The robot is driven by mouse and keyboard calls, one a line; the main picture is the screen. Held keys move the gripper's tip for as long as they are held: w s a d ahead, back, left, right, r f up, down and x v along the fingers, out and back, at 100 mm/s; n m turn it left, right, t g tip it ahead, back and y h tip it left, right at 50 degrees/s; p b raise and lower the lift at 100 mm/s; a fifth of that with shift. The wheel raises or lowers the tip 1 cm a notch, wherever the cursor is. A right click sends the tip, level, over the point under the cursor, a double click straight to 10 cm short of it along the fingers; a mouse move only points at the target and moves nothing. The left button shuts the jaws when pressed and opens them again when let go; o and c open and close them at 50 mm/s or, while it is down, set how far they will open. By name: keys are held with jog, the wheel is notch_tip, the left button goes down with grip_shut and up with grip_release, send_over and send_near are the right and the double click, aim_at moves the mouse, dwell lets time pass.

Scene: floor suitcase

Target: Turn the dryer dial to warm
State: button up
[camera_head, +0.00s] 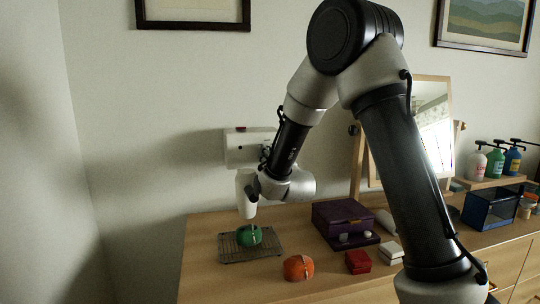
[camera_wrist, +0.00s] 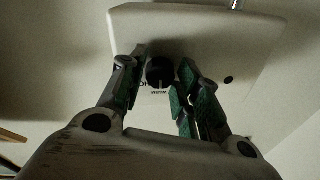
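The dryer (camera_head: 240,147) is a white box on the wall, partly hidden behind my arm in the head view; its pale casing (camera_wrist: 205,35) fills the upper wrist view. The round black dial (camera_wrist: 160,71) is on its face, with small dark lettering near it, partly covered by a finger. The lettering under the dial seems to read WARM; the dial's setting is not clear. My gripper (camera_wrist: 160,78) is open, with one green-padded finger on each side of the dial. Small gaps show beside the dial, and I cannot tell whether either finger touches it.
A white hanging piece (camera_head: 247,193) is below the dryer, above a wire rack (camera_head: 266,245) with a green object (camera_head: 248,236). An orange object (camera_head: 298,268), a red box (camera_head: 358,262) and a purple case (camera_head: 343,219) stand on the dresser. A mirror (camera_head: 432,115) stands farther right.

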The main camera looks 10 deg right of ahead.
jog(key=shift+o, duration=0.9)
jog(key=s+f, duration=0.1)
jog(key=s, duration=1.1)
jog(key=shift+d, duration=0.35)
jog(key=shift+w, duration=0.1)
jog(key=s+d+g, duration=0.4)
jog(key=s+g, duration=0.1)
jog(key=s, duration=0.5)
jog(key=s+d+n+g, duration=0.1)
jog(key=s+d+g, duration=0.4)
jog(key=s, duration=0.6)
jog(key=s+d+n+g+h, duration=0.1)
jog(key=s+d+g, duration=0.3)
jog(key=s, duration=0.7)
jog(key=shift+d+g, duration=0.4)
jog(key=shift+d, duration=0.1)
